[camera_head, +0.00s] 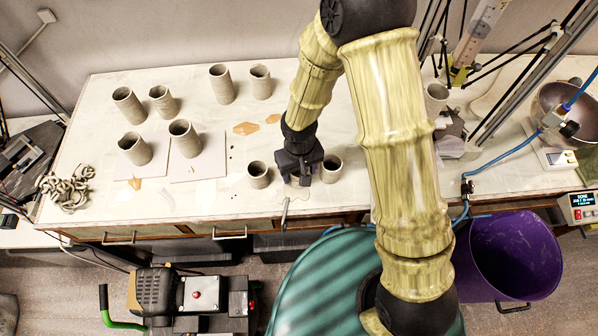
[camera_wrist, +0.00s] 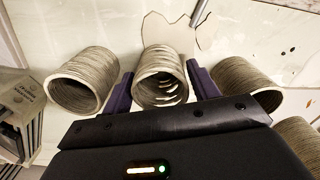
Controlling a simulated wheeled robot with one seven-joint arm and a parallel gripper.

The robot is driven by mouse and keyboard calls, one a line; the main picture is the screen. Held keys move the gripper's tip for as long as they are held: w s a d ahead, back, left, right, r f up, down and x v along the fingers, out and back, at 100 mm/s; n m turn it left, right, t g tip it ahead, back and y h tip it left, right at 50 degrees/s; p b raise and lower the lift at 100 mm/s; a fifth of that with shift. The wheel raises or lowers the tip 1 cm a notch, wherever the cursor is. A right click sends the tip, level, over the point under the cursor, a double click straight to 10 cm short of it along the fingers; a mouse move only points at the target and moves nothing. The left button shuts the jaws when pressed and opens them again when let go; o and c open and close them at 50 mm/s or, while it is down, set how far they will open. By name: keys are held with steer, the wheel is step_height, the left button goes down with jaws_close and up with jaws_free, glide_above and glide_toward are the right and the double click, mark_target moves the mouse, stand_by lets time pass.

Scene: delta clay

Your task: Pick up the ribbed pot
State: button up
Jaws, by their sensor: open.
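In the wrist view a grey-brown ribbed clay pot (camera_wrist: 160,72) lies between the two fingers of my open gripper (camera_wrist: 161,86). Pale curved slits or streaks show inside its mouth. Whether the fingers touch its wall I cannot tell. Similar ribbed pots stand on either side, one at the left (camera_wrist: 82,82) and one at the right (camera_wrist: 245,85). In the head view my gripper (camera_head: 299,172) points down at the table between two pots, one left of it (camera_head: 258,176) and one right of it (camera_head: 332,170). It mostly hides the middle pot there.
Several more pots stand on the white table (camera_head: 225,205), some on pale boards. A metal tool (camera_head: 284,212) lies near the front edge. Tangled clay coils (camera_head: 66,190) lie at the left. A purple bin (camera_head: 515,255) and a green drum (camera_head: 320,290) stand in front.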

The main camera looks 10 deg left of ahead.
steer(key=shift+f, duration=0.85)
steer(key=c, duration=0.8)
